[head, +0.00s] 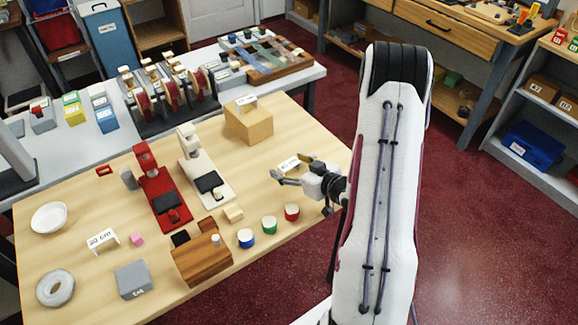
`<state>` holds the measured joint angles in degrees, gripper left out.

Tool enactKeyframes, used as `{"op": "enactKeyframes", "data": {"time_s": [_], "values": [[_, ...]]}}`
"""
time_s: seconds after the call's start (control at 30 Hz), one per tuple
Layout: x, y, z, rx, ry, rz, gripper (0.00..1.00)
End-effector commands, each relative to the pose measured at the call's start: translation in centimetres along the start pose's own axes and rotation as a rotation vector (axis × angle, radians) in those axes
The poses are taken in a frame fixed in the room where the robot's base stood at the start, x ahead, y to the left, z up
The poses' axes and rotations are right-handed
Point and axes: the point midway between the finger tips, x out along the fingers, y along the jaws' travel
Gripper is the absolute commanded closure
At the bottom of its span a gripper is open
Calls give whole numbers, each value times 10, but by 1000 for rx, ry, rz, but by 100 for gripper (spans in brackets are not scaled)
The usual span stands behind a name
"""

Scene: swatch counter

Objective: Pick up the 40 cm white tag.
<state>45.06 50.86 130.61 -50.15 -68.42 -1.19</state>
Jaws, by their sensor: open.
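The white tag marked 40 cm (288,164) stands like a small folded card on the right part of the wooden table. My gripper (289,168) is open and reaches in from the right, with its fingers pointing left. In the head view the tag shows between the two fingertips. I cannot tell from this one view whether the fingers are around the tag or above it. Part of the tag's lower edge is hidden by the gripper. Another white tag (102,240), apparently marked 20 cm, stands at the left of the table.
A cardboard box (248,122) with a white tag on top stands behind. A white press (205,170) and a red press (160,190) stand to the left. Red (291,212), green (269,225) and blue (246,238) tubs sit in front. The table's right edge is near my gripper.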

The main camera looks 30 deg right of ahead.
Motion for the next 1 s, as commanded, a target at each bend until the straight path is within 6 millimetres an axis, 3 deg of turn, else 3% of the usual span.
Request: {"op": "enactKeyframes", "data": {"time_s": [0.53, 0.67, 1.0], "values": [[2, 0, 0, 0, 0, 0, 35], [2, 0, 0, 0, 0, 0, 66], [2, 0, 0, 0, 0, 0, 66]]}}
